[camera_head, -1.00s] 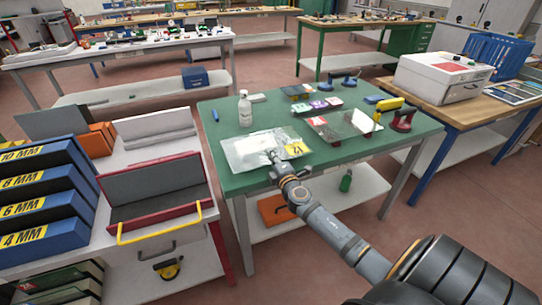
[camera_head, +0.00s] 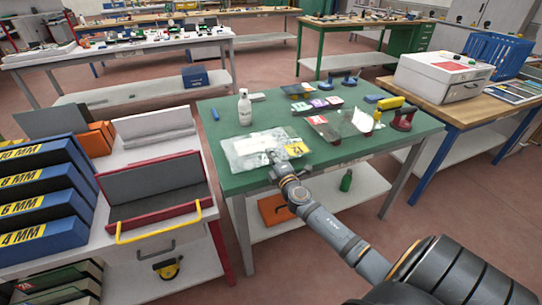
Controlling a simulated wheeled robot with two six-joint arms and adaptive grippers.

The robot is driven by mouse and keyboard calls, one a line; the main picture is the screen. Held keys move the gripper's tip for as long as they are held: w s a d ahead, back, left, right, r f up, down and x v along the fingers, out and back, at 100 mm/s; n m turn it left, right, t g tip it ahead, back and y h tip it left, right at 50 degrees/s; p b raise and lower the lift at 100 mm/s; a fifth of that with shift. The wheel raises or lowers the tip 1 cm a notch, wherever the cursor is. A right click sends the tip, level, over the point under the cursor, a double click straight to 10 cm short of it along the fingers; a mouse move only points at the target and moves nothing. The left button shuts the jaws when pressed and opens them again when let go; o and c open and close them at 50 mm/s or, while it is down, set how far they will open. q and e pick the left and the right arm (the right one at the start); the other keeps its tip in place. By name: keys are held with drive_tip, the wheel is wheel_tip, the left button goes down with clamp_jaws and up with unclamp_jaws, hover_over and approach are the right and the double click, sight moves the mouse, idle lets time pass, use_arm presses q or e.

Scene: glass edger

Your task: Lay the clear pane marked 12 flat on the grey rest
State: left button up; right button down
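The clear pane (camera_head: 250,150) with a yellow label reading 12 (camera_head: 296,149) is at the left part of the green table (camera_head: 230,182), flat or nearly flat. My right gripper (camera_head: 271,156) is at its near edge, beside the label, and overlaps it in the picture. Its fingertips are too small to tell whether they are shut on the pane. I cannot tell whether the pane touches the table. A grey-lined, red-edged tray (camera_head: 157,190) stands on the white bench at left; I cannot tell whether it is the grey rest. My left gripper is not in view.
A white bottle (camera_head: 244,110) stands just behind the pane. Dark and reflective pieces (camera_head: 322,128), a yellow tool (camera_head: 390,104) and red suction cups (camera_head: 403,120) are at the right. Blue racks (camera_head: 45,195) fill the far left. The table's near right part is clear.

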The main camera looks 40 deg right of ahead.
drive_tip(key=c, duration=1.4)
unclamp_jaws()
drive_tip(key=shift+c, duration=0.2)
drive_tip(key=shift+s+f, duration=0.1)
drive_tip(key=v, duration=1.2)
drive_tip(key=shift+a, duration=0.1)
